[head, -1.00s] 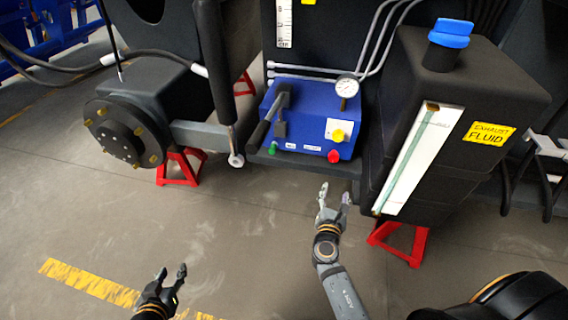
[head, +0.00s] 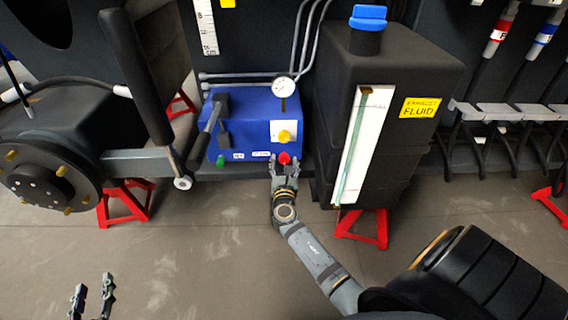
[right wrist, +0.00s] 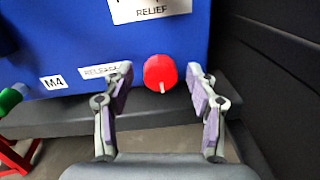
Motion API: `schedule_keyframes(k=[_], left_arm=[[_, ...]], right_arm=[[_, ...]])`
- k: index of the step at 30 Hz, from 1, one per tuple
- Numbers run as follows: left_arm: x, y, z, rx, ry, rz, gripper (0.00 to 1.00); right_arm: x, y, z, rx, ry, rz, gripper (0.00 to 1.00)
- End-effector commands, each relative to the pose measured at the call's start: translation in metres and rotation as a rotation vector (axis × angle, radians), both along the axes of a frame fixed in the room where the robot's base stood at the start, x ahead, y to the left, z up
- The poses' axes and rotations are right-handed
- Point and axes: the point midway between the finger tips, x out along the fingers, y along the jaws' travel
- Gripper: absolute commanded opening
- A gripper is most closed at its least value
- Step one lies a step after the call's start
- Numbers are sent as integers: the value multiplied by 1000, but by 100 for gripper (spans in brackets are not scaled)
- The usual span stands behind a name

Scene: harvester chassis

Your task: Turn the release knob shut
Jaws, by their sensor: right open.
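The red release knob (head: 284,158) is on the lower front of the blue pump unit (head: 240,112), right of a "RELEASE" label. In the right wrist view the red knob (right wrist: 160,72) is round with a pale mark pointing down. My right gripper (head: 284,168) is open in front of the knob; its fingers (right wrist: 158,90) stand on either side of it, with visible gaps. The knob's stem is hidden. My left gripper (head: 92,291) is open and empty, low over the floor at the bottom left.
A yellow knob (head: 284,136) sits above the red one, below a gauge (head: 283,86). A green fitting (head: 221,161) and a black lever (head: 213,128) are to the left. The black exhaust fluid tank (head: 400,110) stands close on the right. Floor in front is clear.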

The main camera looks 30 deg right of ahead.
Motion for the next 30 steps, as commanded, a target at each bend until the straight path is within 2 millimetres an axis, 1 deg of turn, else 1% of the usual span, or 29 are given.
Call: schedule_keyframes(k=[3,10,11,22,23,30], left_arm=[[2,0,6,1,-24,1,40],[2,0,7,1,-28,1,40],[2,0,7,1,-28,1,40],[2,0,6,1,-27,1,40],[2,0,6,1,-27,1,40],[3,1,8,3,-41,2,40]], right_arm=[[3,-2,0,0,0,0,58],[3,-2,0,-1,1,0,58],[3,-2,0,-1,1,0,55],[3,-2,0,0,0,0,5],[3,-2,0,0,0,0,4],[3,-2,-1,21,-13,0,4]])
